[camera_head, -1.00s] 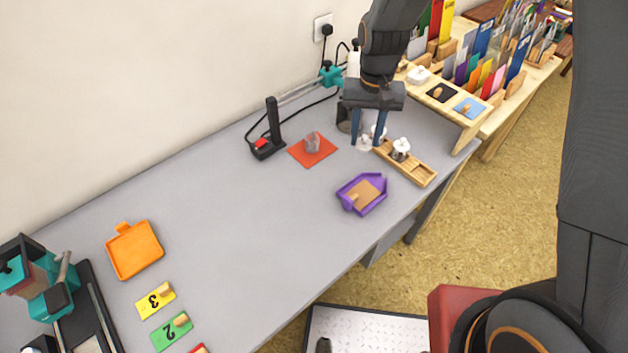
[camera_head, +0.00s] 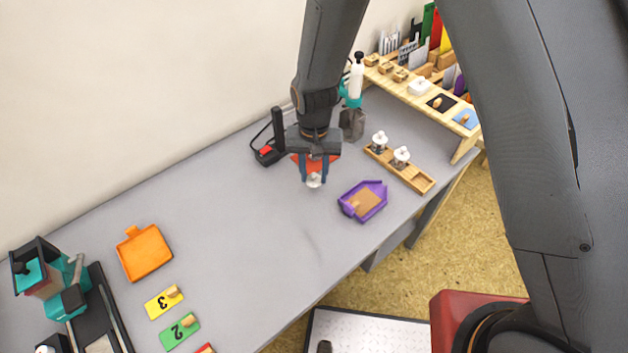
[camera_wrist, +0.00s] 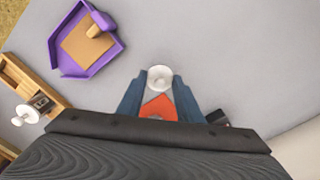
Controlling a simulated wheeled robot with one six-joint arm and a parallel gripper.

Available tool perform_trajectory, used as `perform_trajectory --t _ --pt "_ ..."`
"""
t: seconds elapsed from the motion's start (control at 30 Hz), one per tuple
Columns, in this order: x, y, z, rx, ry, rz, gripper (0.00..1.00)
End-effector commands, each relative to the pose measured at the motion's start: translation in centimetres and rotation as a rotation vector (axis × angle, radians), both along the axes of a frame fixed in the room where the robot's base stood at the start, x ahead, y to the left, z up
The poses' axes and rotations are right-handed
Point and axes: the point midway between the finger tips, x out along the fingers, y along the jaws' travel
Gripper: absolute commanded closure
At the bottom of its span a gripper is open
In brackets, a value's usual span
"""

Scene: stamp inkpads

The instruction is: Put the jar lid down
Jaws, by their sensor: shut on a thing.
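My gripper (camera_head: 316,177) is shut on the jar lid (camera_head: 314,182), a small white round piece between the blue fingertips. In the wrist view the lid (camera_wrist: 160,77) shows at the tips of my gripper (camera_wrist: 158,90). The gripper is over the red mat (camera_head: 331,157), whose orange-red patch (camera_wrist: 159,108) also shows between the fingers in the wrist view. The glass jar that stood on this mat a second ago is hidden behind my gripper now. I cannot tell how high the lid is above the table.
A purple tray (camera_head: 376,214) lies right of the gripper. Beyond it is a wooden rack (camera_head: 420,182) with two white-knobbed jars. A black lever with a red button (camera_head: 266,151) stands to the left, and a grey container (camera_head: 352,127) behind. The table's middle is clear.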

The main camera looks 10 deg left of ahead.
Motion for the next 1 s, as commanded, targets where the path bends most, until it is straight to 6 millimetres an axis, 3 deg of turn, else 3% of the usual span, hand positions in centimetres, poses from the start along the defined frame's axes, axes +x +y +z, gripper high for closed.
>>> perform_trajectory --t 0.3,0.7,0.73,0.83,1.0 --pt "-0.1 -0.1 -3.5 -0.001 0.001 0.000 0.88" --pt "0.0 0.0 -4.0 0.000 0.001 0.000 0.88" --pt "0.0 0.0 -4.1 0.000 0.000 0.000 0.66" --pt "0.0 0.0 -4.0 0.000 0.000 0.000 0.49" --pt "0.0 0.0 -4.0 0.000 0.000 0.000 0.49"
